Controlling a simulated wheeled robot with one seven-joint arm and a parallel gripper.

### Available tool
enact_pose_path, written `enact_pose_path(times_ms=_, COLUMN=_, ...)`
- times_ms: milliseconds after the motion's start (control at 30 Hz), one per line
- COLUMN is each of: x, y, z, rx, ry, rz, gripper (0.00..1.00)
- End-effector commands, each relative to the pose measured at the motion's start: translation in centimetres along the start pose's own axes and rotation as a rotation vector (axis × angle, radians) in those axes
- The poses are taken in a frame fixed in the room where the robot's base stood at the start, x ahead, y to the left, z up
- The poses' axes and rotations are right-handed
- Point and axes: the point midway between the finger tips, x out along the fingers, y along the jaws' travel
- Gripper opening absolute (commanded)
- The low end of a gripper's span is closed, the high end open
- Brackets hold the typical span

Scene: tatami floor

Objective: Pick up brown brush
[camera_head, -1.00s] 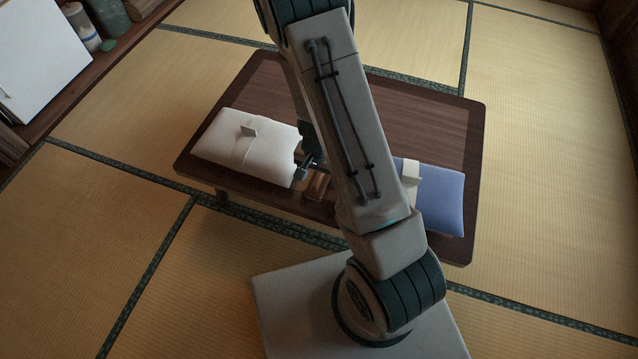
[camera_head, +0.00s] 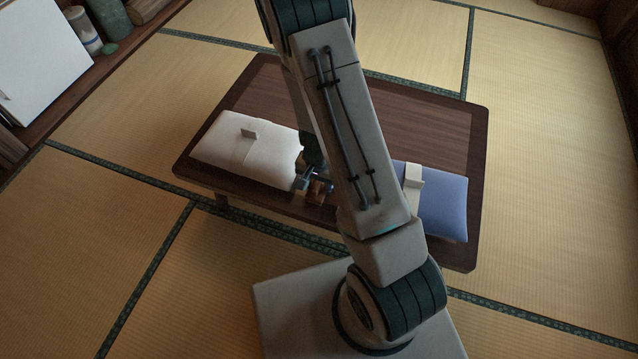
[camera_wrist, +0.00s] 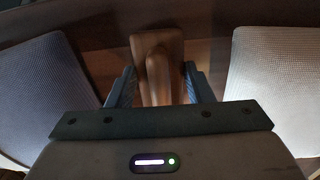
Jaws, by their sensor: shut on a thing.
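The brown brush (camera_wrist: 158,52) is between the two fingers of my gripper (camera_wrist: 160,86) in the wrist view, and the gripper is shut on it. In the head view my gripper (camera_head: 314,180) is at the near side of the low table, between the white and blue folded bundles, partly hidden by my arm. A small brown part of the brush (camera_head: 318,190) shows beside the fingers there. I cannot tell whether the brush touches the table.
The dark wooden table (camera_head: 420,125) carries a white folded bundle (camera_head: 225,155) on the left and a blue one (camera_head: 445,208) on the right, both close to my gripper. A shelf with a white panel (camera_head: 40,60) and jars stands at the upper left. Tatami floor surrounds the table.

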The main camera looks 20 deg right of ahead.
Motion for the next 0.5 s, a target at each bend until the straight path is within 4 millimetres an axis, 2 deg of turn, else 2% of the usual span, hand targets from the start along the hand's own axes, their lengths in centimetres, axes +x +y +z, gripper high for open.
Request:
enact_pose_path(times_ms=167, x=-1.4, y=0.0, z=0.0, rx=-0.002, ry=0.001, rz=-0.001, gripper=0.21)
enact_pose_path(times_ms=367, x=-4.3, y=-0.1, z=0.0, rx=-0.003, ry=0.002, rz=-0.001, gripper=0.21)
enact_pose_path(times_ms=500, x=-5.7, y=2.0, z=1.5, rx=0.004, ry=-0.001, rz=-0.002, gripper=0.21)
